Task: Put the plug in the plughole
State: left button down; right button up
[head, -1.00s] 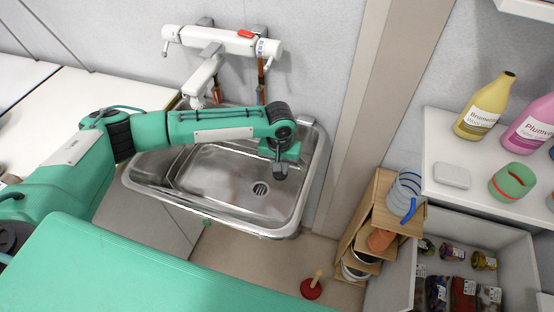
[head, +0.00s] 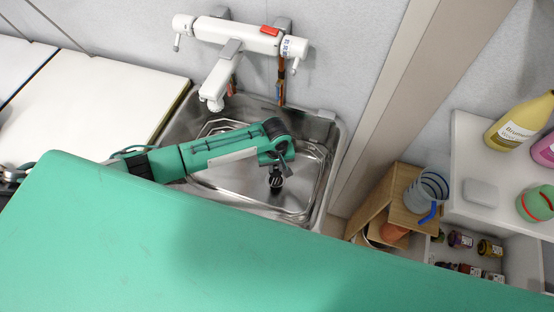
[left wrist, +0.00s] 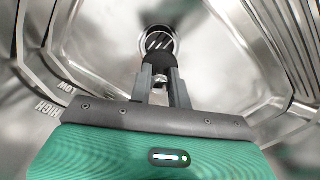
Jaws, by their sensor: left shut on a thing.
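My left gripper (head: 276,178) reaches down into the metal sink basin (head: 235,180). In the left wrist view its two fingers (left wrist: 162,88) are shut on a dark plug (left wrist: 162,64). The round slotted plughole (left wrist: 158,42) shows just beyond the plug, which overlaps its near edge in that view. I cannot tell how high the plug is above the basin floor. In the head view the plughole is hidden by my left gripper. My right gripper is not in view.
A white mixer tap (head: 218,80) stands over the back of the sink. To the right are a wooden shelf unit (head: 400,185) with a mug (head: 427,188) and a white shelf with bottles (head: 520,122). The basin walls (left wrist: 270,40) rise around my gripper.

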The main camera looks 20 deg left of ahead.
aim_at(276, 170)
pick_arm(q)
jog(key=shift+r+p, duration=0.2)
jog(key=shift+p, duration=0.45)
notch_tip(276, 170, down, 5)
jog(key=shift+r+b, duration=0.2)
jog(key=shift+b, duration=1.05)
jog(key=shift+f+b, duration=0.35)
jog(key=shift+f, duration=0.4)
